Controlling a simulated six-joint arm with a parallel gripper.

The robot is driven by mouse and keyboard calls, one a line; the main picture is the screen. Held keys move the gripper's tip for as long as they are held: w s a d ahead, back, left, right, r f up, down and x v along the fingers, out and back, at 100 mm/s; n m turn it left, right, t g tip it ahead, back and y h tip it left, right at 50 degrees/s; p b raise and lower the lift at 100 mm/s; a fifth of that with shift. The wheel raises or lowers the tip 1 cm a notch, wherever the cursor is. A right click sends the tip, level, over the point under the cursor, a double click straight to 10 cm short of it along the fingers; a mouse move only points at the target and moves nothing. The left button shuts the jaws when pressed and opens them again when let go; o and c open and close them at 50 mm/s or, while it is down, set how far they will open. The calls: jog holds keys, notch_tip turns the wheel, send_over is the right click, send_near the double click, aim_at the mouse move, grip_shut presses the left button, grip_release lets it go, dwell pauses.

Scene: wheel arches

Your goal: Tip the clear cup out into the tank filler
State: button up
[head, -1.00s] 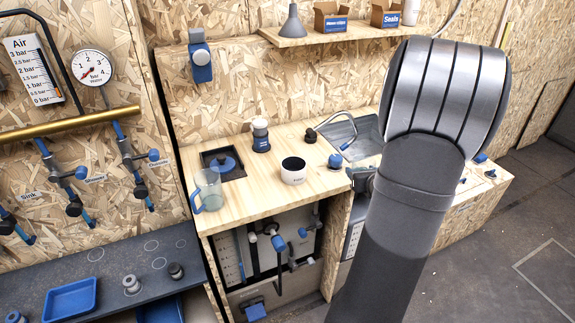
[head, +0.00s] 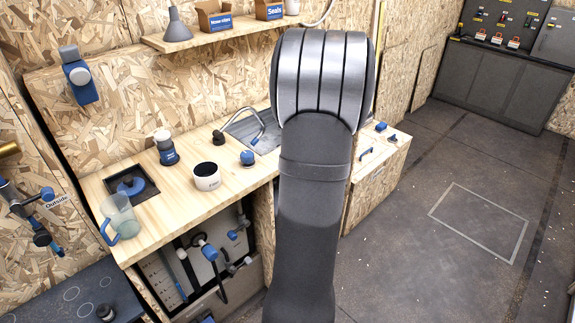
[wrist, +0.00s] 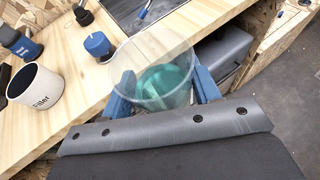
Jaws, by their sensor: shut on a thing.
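My gripper (wrist: 164,88) is shut on a clear cup (wrist: 150,55), with one blue finger on each side of it. The cup holds some teal liquid, and its open mouth faces up toward the wrist camera. The tank filler is a white, round, dark-mouthed opening marked "Filler" (wrist: 36,90), left of the cup in the wrist view and apart from it. It also stands on the wooden bench in the head view (head: 206,177). My gripper and the cup are hidden in the head view behind my arm.
A clear jug with a blue handle (head: 119,218) stands at the bench's left front corner. A blue-and-white fitting (head: 165,150), a blue knob (wrist: 98,45) and a sink with a curved tap (head: 250,128) are near the filler. A shelf (head: 200,38) hangs above.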

jog(key=w+a+r+n+g+y, duration=0.45)
jog(key=w+a+n+y, duration=0.25)
jog(key=w+a, duration=0.55)
jog(key=a+f+n+g, duration=0.1)
jog(key=a+n+g, duration=0.2)
jog(key=a, duration=0.1)
jog(key=a+f+n+g+y, duration=0.1)
jog(key=a+n+g, duration=0.2)
jog(key=a+g, duration=0.1)
jog(key=a+f+n+g+y, duration=0.1)
jog(key=a+f+n+g, duration=0.1)
jog(key=a+n+g, duration=0.1)
jog(key=shift+a+n+g, duration=0.4)
jog(key=shift+a+g, duration=0.05)
jog(key=shift+a, duration=0.45)
jog(key=shift+s+a+f+n+g, duration=0.25)
jog(key=shift+a+f+n+g, duration=0.05)
jog(key=shift+f+n+g, duration=0.35)
jog(key=shift+r, duration=0.1)
